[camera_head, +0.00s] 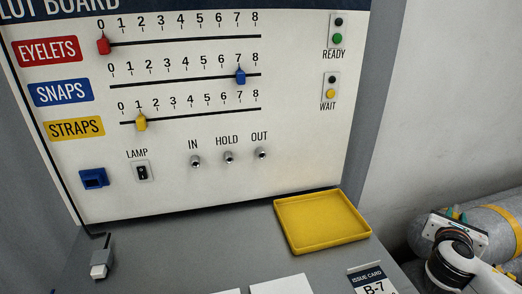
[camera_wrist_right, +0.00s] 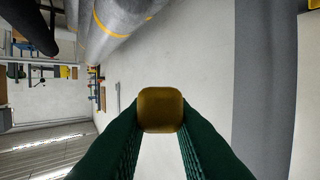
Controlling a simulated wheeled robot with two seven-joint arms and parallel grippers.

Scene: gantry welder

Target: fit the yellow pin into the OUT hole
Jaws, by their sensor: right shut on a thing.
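The OUT hole (camera_head: 261,153) is a small metal-rimmed socket on the white board, under its OUT label. The HOLD hole (camera_head: 229,157) and IN hole (camera_head: 195,161) are to its left. My right gripper (camera_head: 455,214) is at the far right of the head view, well away from the board and right of the desk. In the right wrist view its green fingers (camera_wrist_right: 160,118) are shut on the yellow pin (camera_wrist_right: 160,108). The pin's blunt, squarish end faces the camera; the rest of it is hidden. My left gripper is not in view.
An empty yellow tray (camera_head: 298,248) lies on the grey desk (camera_head: 200,250) below the board. A white plug (camera_head: 101,263) and an issue card (camera_head: 373,282) lie on the desk. Sliders and a lamp switch (camera_head: 142,172) are on the board.

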